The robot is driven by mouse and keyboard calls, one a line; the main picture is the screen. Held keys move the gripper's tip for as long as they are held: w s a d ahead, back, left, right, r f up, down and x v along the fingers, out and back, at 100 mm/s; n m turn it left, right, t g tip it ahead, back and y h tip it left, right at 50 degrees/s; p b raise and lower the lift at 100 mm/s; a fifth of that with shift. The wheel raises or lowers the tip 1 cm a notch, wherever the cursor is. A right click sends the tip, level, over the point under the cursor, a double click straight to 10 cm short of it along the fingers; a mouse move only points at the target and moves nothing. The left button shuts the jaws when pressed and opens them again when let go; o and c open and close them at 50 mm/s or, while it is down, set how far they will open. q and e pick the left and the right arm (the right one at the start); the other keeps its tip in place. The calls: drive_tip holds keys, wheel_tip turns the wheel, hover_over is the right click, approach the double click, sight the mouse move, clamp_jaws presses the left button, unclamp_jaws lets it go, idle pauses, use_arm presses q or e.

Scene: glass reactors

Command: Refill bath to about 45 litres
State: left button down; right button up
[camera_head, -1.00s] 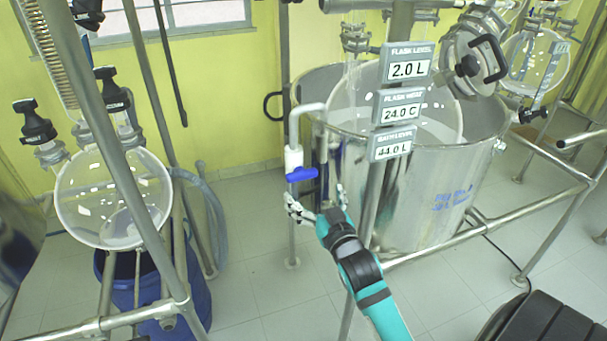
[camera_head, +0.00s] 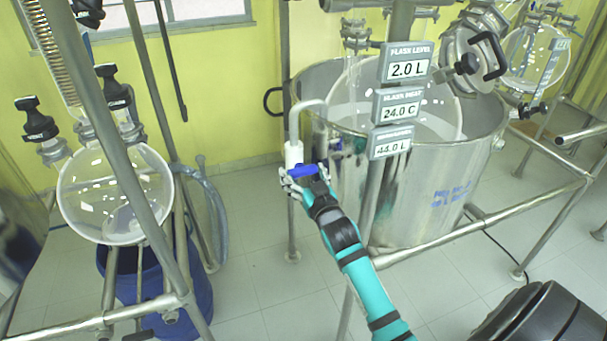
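The steel bath (camera_head: 425,190) stands at centre right with a glass flask (camera_head: 395,110) inside it. A bent grey filling pipe (camera_head: 308,104) hooks over the bath's left rim. Its white valve body (camera_head: 294,155) carries a blue handle (camera_head: 303,170). The bath level display (camera_head: 391,143) reads 44.0 L. My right gripper (camera_head: 292,184) is at the blue handle, with its fingers around or just beside it; whether they grip it I cannot tell. My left gripper is not in view.
Displays above show flask level 2.0 L (camera_head: 408,66) and flask heat 24.0 C (camera_head: 397,104). A round glass vessel (camera_head: 116,195) hangs over a blue bin (camera_head: 180,285) at left. Metal frame rails (camera_head: 490,217) run in front of the bath. The floor between is clear.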

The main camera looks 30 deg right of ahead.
drive_tip(key=c, duration=0.5)
drive_tip(key=shift+c, duration=0.2)
drive_tip(key=shift+n+p, duration=0.55)
drive_tip(key=shift+n, duration=0.55)
drive_tip(key=shift+n+p, duration=0.45)
drive_tip(key=shift+n, duration=1.25)
drive_tip(key=o, duration=1.1)
